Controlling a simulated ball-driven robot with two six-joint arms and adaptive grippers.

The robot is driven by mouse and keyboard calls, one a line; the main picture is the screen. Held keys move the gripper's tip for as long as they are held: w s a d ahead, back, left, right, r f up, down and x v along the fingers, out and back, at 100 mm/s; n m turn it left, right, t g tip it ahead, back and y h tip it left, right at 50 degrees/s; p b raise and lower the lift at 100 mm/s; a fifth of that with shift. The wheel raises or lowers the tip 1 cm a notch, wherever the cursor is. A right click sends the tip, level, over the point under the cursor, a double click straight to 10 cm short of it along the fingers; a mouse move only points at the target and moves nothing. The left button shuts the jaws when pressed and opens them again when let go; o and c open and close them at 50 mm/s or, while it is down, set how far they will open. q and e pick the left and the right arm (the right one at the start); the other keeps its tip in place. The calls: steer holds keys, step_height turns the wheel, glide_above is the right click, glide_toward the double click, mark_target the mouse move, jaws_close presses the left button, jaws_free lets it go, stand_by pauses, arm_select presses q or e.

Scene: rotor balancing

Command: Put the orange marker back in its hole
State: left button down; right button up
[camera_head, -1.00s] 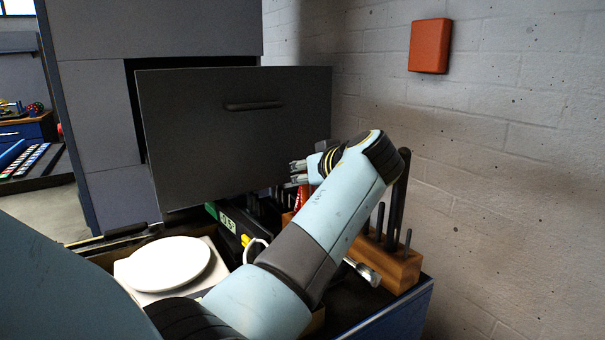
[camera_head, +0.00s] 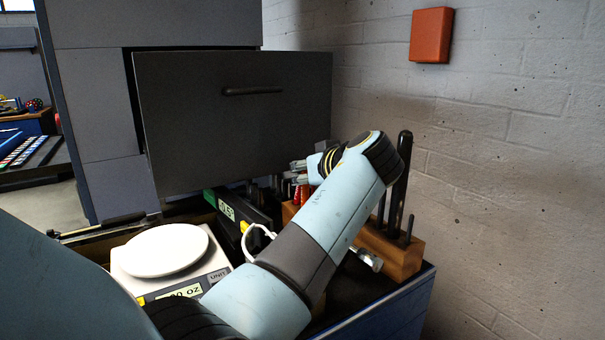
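My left gripper (camera_head: 300,172) is in front of the dark drawer front, at the end of the pale blue arm, pointing left. Its two grey fingertips show one above the other, small and partly hidden by its own wrist, so its grip is unclear. A wooden block (camera_head: 403,262) with holes stands behind my arm, holding dark upright tools. Red handles (camera_head: 300,194) show just below the fingertips. I cannot make out an orange marker or its hole; my arm covers much of the block. My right gripper is not in view.
A white scale (camera_head: 168,250) sits on the bench at lower left. A black and green case (camera_head: 232,209) and a white ring-shaped piece (camera_head: 258,242) lie beside my arm. The grey drawer front (camera_head: 232,120) stands close behind the gripper. A brick wall bounds the right.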

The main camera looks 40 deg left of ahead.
arm_select(q)
steer(key=c, duration=1.4)
jaws_free()
step_height(320, 180, up, 10)
steer(key=shift+r, duration=0.1)
